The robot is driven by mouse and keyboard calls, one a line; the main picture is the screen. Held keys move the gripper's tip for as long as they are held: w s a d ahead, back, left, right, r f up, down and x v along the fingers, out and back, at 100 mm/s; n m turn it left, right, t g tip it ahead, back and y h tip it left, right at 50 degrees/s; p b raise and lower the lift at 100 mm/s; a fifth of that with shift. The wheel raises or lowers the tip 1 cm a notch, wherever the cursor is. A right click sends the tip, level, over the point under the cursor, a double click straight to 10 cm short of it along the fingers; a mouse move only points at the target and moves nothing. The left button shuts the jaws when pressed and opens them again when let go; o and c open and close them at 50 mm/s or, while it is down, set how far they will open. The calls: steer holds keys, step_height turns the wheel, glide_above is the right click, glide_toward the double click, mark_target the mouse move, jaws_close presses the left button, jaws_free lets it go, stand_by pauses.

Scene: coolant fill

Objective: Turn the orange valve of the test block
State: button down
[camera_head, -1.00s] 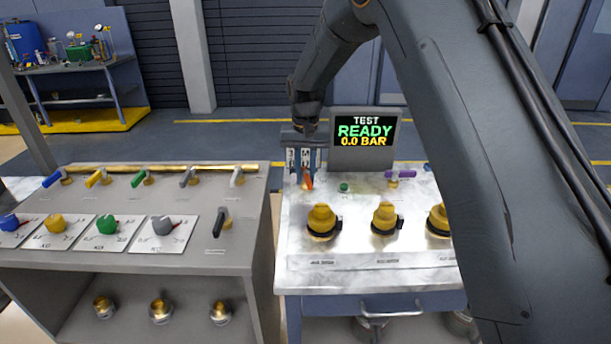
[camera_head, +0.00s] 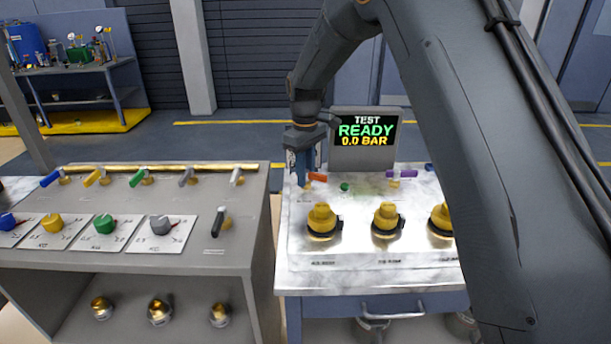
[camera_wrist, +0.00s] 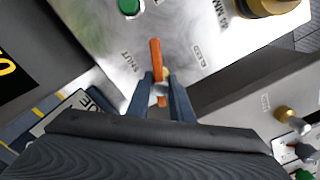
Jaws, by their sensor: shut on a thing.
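The orange valve (camera_head: 317,177) is at the back left of the test block's pale metal top (camera_head: 335,210), left of a green button. Its lever points right in the head view. My gripper (camera_head: 304,182) comes down on it from above and hides its hub. In the wrist view, the orange lever (camera_wrist: 155,52) runs out from between the fingertips of my gripper (camera_wrist: 161,84), which are shut on the valve's inner end. The lever lies between the "SHUT" label and a second label, perhaps "BLEED". The display (camera_head: 366,130) reads "TEST READY 0.0 BAR".
A purple valve (camera_head: 401,173) and several yellow-capped fittings (camera_head: 322,220) stand on the same top. The display housing is close behind my gripper. A grey bench (camera_head: 240,250) with coloured valves and knobs stands left, across a narrow gap.

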steer(key=n, duration=0.4)
steer(key=shift+r+n, duration=0.1)
steer(key=shift+n, duration=0.3)
stand_by(0.4)
steer(key=c, duration=1.6)
jaws_free()
step_height(320, 180, up, 8)
steer(key=shift+f+b, duration=0.15)
steer(key=shift+b, duration=1)
